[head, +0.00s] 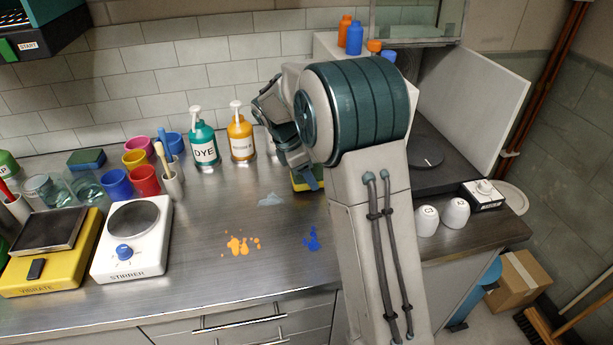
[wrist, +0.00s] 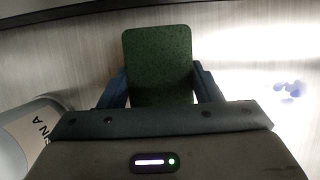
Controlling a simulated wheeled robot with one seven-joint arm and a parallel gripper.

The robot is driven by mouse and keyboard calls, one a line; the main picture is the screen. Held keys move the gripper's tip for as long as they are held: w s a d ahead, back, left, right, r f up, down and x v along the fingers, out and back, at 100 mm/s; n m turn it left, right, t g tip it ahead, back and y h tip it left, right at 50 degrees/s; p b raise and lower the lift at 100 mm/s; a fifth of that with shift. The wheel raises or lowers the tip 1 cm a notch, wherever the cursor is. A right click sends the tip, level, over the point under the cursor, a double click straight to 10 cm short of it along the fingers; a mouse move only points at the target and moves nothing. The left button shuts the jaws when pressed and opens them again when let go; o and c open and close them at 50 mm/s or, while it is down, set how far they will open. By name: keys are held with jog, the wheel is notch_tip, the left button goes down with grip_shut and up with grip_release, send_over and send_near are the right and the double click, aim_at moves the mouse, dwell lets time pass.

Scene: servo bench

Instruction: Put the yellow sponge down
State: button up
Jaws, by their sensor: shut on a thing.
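The yellow sponge (head: 299,187) shows only partly in the head view, low over the steel bench (head: 200,280) beneath my gripper (head: 308,179). My arm hides much of it. In the wrist view its green scouring face (wrist: 158,55) fills the space between the two blue fingers of my gripper (wrist: 160,82). The fingers are shut on its sides. I cannot tell whether the sponge touches the bench.
Orange (head: 240,245) and blue (head: 312,239) spills mark the bench, with a pale wet patch (head: 270,199) nearer the sponge. Dye (head: 204,148) and orange (head: 241,140) pump bottles stand behind. The stirrer (head: 130,240) is left.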

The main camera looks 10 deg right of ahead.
jog(key=shift+f, duration=0.65)
jog(key=shift+f, duration=0.15)
jog(key=o, duration=0.9)
jog(key=shift+o, duration=0.2)
jog(key=v, duration=1.1)
jog(key=s+d+f+m+t+y, duration=0.1)
jog(key=s+d+m+y, duration=0.1)
jog(key=s+m, duration=0.7)
jog(key=s+d+f+m+t+y, duration=0.1)
jog(key=s+m, duration=0.8)
jog(key=s, duration=0.9)
jog(key=shift+s+d+t+y, duration=0.4)
jog(key=shift+d+y, duration=0.15)
jog(key=shift+y, duration=0.25)
